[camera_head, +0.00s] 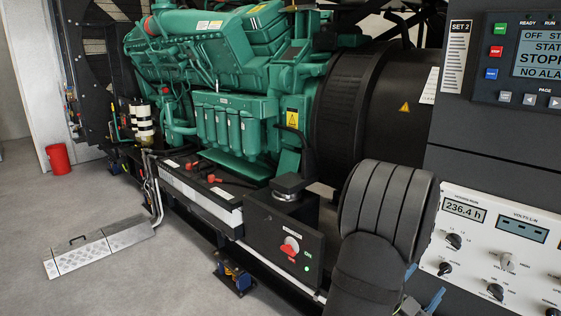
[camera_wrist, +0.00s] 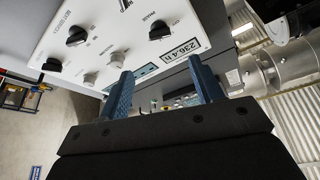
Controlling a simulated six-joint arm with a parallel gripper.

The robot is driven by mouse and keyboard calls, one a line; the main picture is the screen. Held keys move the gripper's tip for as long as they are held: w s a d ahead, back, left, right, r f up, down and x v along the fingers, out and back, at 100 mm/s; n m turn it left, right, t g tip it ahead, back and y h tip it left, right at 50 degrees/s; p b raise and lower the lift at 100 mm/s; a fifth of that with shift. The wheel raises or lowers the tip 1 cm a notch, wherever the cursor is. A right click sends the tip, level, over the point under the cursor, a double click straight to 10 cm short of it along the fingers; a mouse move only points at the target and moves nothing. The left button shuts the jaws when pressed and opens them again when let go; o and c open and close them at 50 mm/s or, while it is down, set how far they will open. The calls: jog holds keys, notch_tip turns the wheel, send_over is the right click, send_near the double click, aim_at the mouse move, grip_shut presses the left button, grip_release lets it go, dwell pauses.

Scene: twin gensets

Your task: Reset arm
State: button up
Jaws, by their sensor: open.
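My arm (camera_head: 385,215) rises at the lower right of the head view, with black and grey links. My gripper (camera_wrist: 163,85) shows two blue fingers spread well apart in the wrist view, with nothing between them. In the head view its blue fingertips (camera_head: 424,287) show partly behind the arm, in front of the white control panel (camera_head: 470,230). The panel also shows upside down beyond the fingers in the wrist view (camera_wrist: 100,45). I cannot tell the exact gap between fingertips and panel.
A green engine (camera_head: 215,75) and black generator housing (camera_head: 350,100) fill the middle. A black box with a red switch (camera_head: 290,247) stands left of my arm. A red bucket (camera_head: 58,158) and metal ramp (camera_head: 95,255) are on the floor. The display (camera_head: 540,55) reads STOPPED, cut at the edge.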

aim_at(452, 244)
jog(key=x, duration=1.2)
jog(key=shift+w+d, duration=0.1)
jog(key=shift+d, duration=0.05)
